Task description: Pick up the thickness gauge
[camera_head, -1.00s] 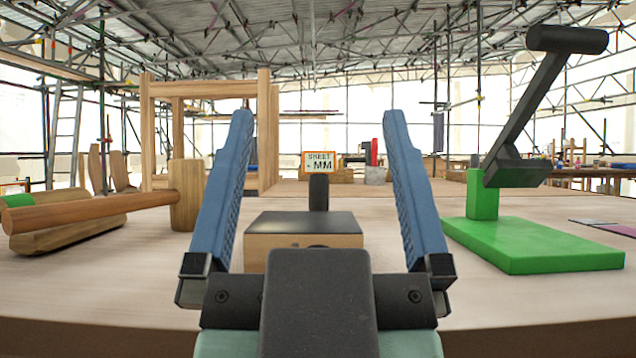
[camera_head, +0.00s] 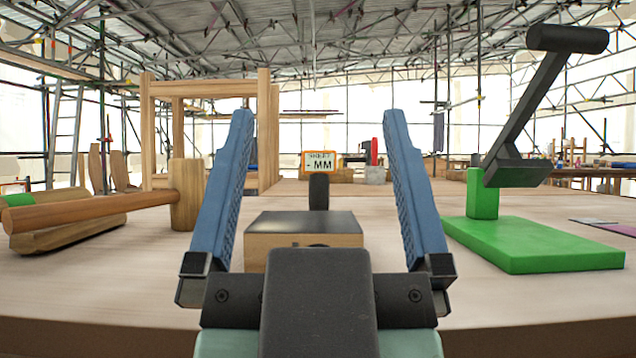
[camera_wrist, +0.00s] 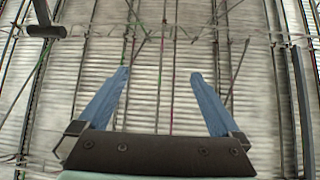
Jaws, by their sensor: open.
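A small orange-edged plate marked "SHEET" and "MM" (camera_head: 319,162), which looks like the thickness gauge's face, stands above a dark rounded piece (camera_head: 318,192) behind a black-topped wooden box. I cannot tell how far the gauge extends, as the box hides its lower part. My gripper (camera_head: 318,115) is open and empty in front of the box, its two blue fingers to either side of the gauge in the picture. In the wrist view my gripper (camera_wrist: 158,72) points at the roof, with nothing between the fingers.
The wooden box (camera_head: 304,240) stands in the middle of the table (camera_head: 400,305). A wooden mallet (camera_head: 186,195) lies left, near a wooden frame (camera_head: 264,130). A green-based stand with a dark arm (camera_head: 530,245) is right. A red and black object (camera_head: 374,152) is farther back.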

